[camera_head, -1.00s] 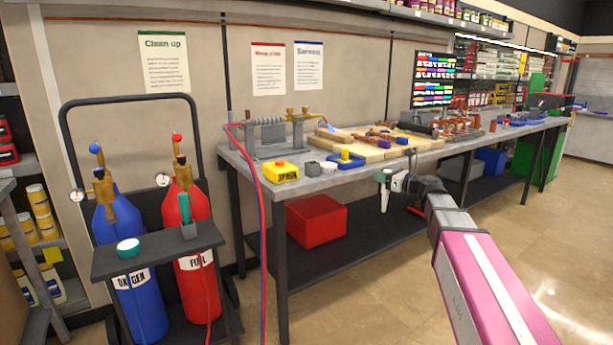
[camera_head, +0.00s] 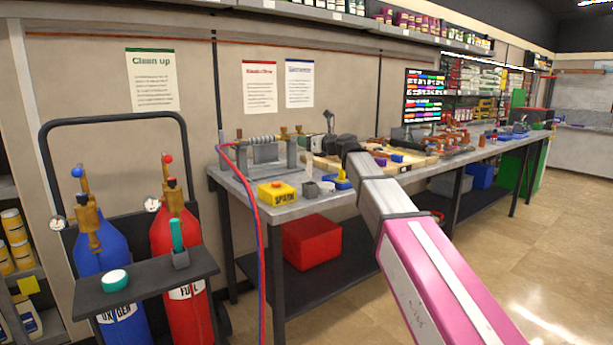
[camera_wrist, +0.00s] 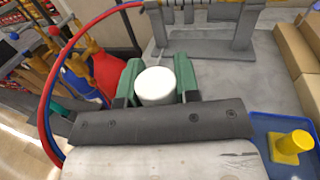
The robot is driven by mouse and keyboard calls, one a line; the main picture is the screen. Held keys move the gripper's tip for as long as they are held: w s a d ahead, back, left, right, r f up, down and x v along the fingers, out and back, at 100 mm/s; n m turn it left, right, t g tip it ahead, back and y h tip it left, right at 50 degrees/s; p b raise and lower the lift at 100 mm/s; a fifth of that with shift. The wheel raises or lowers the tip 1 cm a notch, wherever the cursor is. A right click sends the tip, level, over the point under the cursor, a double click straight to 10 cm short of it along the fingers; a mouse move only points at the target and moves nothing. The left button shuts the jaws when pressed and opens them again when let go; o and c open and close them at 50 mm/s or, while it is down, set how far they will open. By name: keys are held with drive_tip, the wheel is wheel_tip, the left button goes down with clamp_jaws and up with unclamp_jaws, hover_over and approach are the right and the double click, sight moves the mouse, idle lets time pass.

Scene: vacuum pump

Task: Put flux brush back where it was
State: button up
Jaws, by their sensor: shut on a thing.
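In the wrist view my gripper (camera_wrist: 158,78) has its green fingers closed on the two sides of a white cylinder (camera_wrist: 156,88). Only its round end and a little of its side show, so I cannot tell whether it is the flux brush. It is held over the grey left part of the workbench, which also shows in the head view (camera_head: 290,212). In the head view my fingers and the held thing are not clear. A teal-handled tool (camera_head: 177,236) stands upright in a small grey holder (camera_head: 181,259) on the cylinder cart's shelf.
Near the bench's left end are a yellow SPARK box (camera_head: 277,193), a grey cup (camera_head: 310,189) and a blue tray (camera_head: 344,184) with a yellow post. Red and blue hoses (camera_head: 250,205) hang there. The rear rack (camera_head: 270,152) stands behind.

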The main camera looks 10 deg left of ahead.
wheel_tip(320, 180, down, 7)
idle(0.5)
drive_tip(key=shift+f, duration=0.25)
drive_tip(key=o, duration=0.9)
drive_tip(key=shift+r, duration=0.15)
drive_tip(key=v, duration=1.2)
drive_tip(key=shift+s, duration=0.1)
